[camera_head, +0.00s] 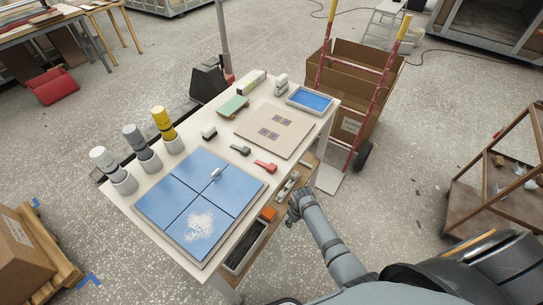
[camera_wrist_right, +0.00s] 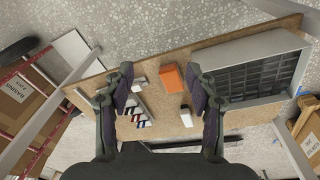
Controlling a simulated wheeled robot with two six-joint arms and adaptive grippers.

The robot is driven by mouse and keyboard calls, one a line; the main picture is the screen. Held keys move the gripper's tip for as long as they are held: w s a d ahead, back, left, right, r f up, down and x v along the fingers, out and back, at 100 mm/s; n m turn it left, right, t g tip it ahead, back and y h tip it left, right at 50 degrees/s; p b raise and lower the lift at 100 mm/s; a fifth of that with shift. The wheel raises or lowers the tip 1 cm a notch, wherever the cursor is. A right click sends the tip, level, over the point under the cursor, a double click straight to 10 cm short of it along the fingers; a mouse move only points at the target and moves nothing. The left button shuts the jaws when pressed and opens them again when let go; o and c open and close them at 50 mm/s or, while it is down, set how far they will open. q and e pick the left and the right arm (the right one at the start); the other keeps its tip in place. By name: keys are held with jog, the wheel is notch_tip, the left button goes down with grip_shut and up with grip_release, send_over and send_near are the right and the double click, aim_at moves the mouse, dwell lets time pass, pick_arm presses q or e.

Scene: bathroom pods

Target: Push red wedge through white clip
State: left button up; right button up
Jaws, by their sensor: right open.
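A small white clip (camera_head: 215,173) stands upright at the joint between the blue tiles (camera_head: 180,190) on the table. A red piece (camera_head: 265,166) with a thick end and a narrower arm lies right of the tiles; I cannot tell for sure that it is the red wedge. My right gripper (camera_head: 294,207) is beside the table's right edge, apart from clip and red piece. In the right wrist view my right gripper (camera_wrist_right: 160,85) is open and empty, its fingers above the lower shelf (camera_wrist_right: 165,70). My left gripper is not in view.
The shelf holds an orange box (camera_wrist_right: 171,78), a grey compartment tray (camera_wrist_right: 252,68) and small dark, red and white items (camera_wrist_right: 138,114). On the table are a dark grey piece (camera_head: 240,150), a beige board (camera_head: 275,130), a blue-filled tray (camera_head: 311,100) and several bottles (camera_head: 163,123).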

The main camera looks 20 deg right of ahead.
jog(key=w+a+r+n+p, duration=0.15)
jog(key=w+r, duration=0.25)
jog(key=r, duration=0.8)
jog(key=w+a+r+p, duration=0.15)
jog(key=w+r, duration=0.25)
jog(key=r, duration=0.9)
notch_tip(320, 180, up, 5)
jog(key=n+g, duration=0.1)
jog(key=n, duration=0.2)
send_over(271, 166)
jog(key=shift+y, duration=0.3)
notch_tip(271, 166, down, 4)
jog(key=shift+s+d+f+p, duration=0.1)
jog(key=shift+s+f+p, duration=0.1)
jog(key=shift+p, duration=0.2)
jog(key=shift+f, duration=0.25)
jog(key=f, duration=0.3)
jog(key=f+p, duration=0.1)
jog(key=shift+w+f, duration=0.25)
jog(key=shift+f, duration=0.05)
jog(key=c, duration=1)
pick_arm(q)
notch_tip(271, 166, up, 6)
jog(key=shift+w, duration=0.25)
pick_arm(e)
jog(key=shift+c, duration=0.2)
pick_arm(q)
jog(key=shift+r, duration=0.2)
pick_arm(e)
jog(key=shift+r, duration=0.1)
